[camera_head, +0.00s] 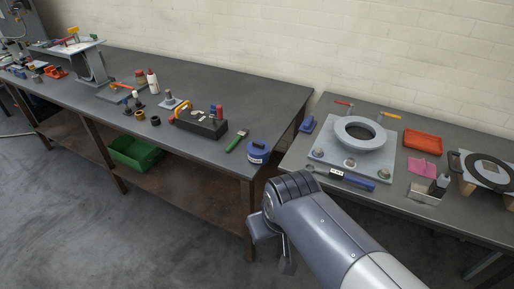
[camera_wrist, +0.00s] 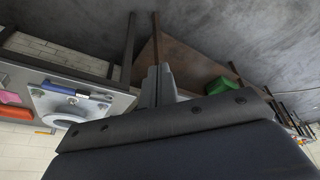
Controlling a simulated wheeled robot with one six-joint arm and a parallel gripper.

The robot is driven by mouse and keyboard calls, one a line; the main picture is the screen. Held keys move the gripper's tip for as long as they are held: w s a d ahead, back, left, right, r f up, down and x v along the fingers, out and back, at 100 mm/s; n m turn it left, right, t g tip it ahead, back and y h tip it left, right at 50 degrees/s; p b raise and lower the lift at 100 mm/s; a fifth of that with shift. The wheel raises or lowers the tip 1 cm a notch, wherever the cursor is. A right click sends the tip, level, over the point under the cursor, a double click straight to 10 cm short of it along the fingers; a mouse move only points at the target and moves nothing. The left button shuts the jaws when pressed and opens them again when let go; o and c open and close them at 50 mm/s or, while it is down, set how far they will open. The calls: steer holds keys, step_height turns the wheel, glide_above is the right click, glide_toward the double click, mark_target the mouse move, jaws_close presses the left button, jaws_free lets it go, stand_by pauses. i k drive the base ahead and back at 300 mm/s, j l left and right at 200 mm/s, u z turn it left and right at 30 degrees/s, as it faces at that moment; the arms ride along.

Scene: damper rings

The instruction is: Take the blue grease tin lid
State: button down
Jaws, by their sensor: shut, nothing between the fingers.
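A blue grease tin (camera_head: 258,152) with a pale label stands upright at the front right corner of the left workbench. Its blue top faces up; I cannot make out a seam between lid and tin. My gripper (camera_head: 286,266) hangs in front of the bench corner, lower than the tin and apart from it. In the wrist view the two fingers of my gripper (camera_wrist: 158,72) lie together, empty. The tin cannot be made out in the wrist view.
A green-handled tool (camera_head: 237,141) and a black block (camera_head: 202,123) lie left of the tin. The right bench holds a plate with a grey ring (camera_head: 345,134), a blue-handled tool (camera_head: 357,183) and a red tray (camera_head: 423,140). A narrow gap separates the benches.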

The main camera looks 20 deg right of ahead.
mark_target(257, 147)
steer(key=i+j+z, duration=0.25)
steer(key=i+z, duration=0.25)
steer(key=i+j+z, duration=0.5)
steer(key=i+j, duration=0.05)
steer(key=i, duration=0.05)
